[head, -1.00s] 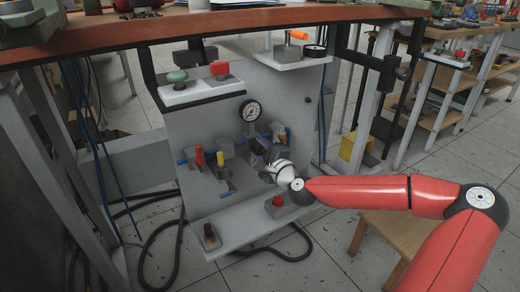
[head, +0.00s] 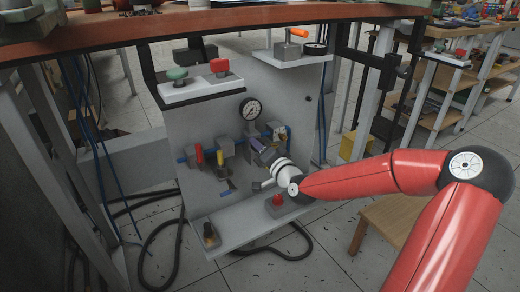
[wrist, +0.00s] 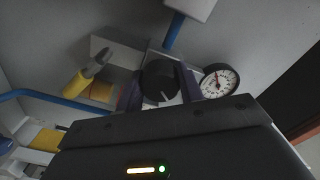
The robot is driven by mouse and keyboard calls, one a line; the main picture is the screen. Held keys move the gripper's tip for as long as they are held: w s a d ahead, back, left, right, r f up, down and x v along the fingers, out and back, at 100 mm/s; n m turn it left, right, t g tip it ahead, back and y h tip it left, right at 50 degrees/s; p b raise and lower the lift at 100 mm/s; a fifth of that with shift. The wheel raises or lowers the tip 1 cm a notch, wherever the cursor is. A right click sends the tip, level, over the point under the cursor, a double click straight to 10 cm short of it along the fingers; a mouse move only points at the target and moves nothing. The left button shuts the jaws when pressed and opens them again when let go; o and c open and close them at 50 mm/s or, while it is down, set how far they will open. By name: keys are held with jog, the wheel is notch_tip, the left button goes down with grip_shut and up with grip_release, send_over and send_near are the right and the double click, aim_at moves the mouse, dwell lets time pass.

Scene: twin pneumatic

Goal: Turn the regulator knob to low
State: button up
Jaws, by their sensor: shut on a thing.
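The regulator knob (wrist: 158,80) is dark and round in the wrist view, with a small white mark near its lower edge. My gripper (wrist: 160,88) has one finger on each side of the knob and is shut on it. In the head view my gripper (head: 256,144) is at the panel, right of the yellow-handled valve (head: 220,158), and hides the knob. A white-faced gauge (wrist: 219,80) with a red needle is close to the right finger in the wrist view. I cannot read a low marking.
A red-handled valve (head: 199,153) is further left. A red button (head: 277,200) is on the lower ledge below my wrist. The wooden tabletop (head: 110,38) overhangs above.

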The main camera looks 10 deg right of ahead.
jog(key=n+b, duration=0.1)
jog(key=n, duration=0.2)
jog(key=shift+f+n, duration=0.1)
jog(key=shift+n, duration=0.2)
jog(key=n+b, duration=0.1)
jog(key=n, duration=0.3)
jog(key=shift+n+b, duration=0.3)
jog(key=o, duration=1)
jog(key=p+v, duration=0.1)
jog(key=v, duration=0.6)
jog(key=shift+s+d+p, duration=0.15)
jog(key=shift+s+p, duration=0.2)
jog(key=shift+p, duration=0.05)
